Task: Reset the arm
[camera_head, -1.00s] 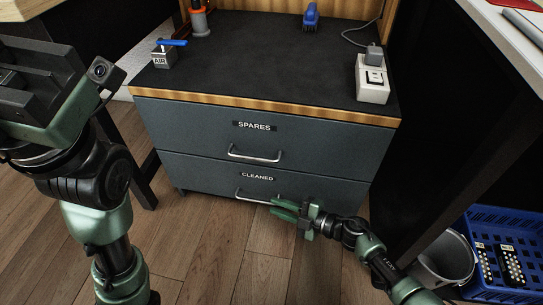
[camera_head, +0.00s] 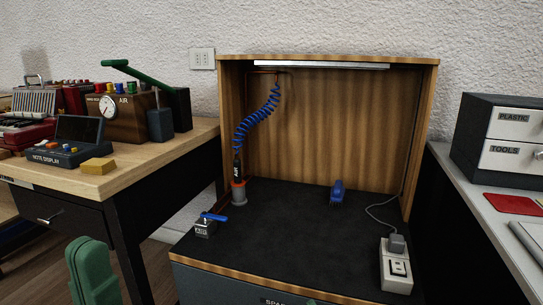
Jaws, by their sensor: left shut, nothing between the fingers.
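My left gripper (camera_head: 92,268) shows at the lower left of the head view as two green fingers pressed together, with nothing between them. It is in front of the wooden bench, left of the cabinet (camera_head: 240,283). The rest of my left arm is below the picture.
A wood-sided booth (camera_head: 330,130) with a black worktop holds a coiled blue air hose (camera_head: 257,118), a blue-handled valve (camera_head: 205,227), a blue brush (camera_head: 338,192) and a switch box (camera_head: 396,268). Benches with devices stand left; drawers marked PLASTIC and TOOLS (camera_head: 508,145) stand right.

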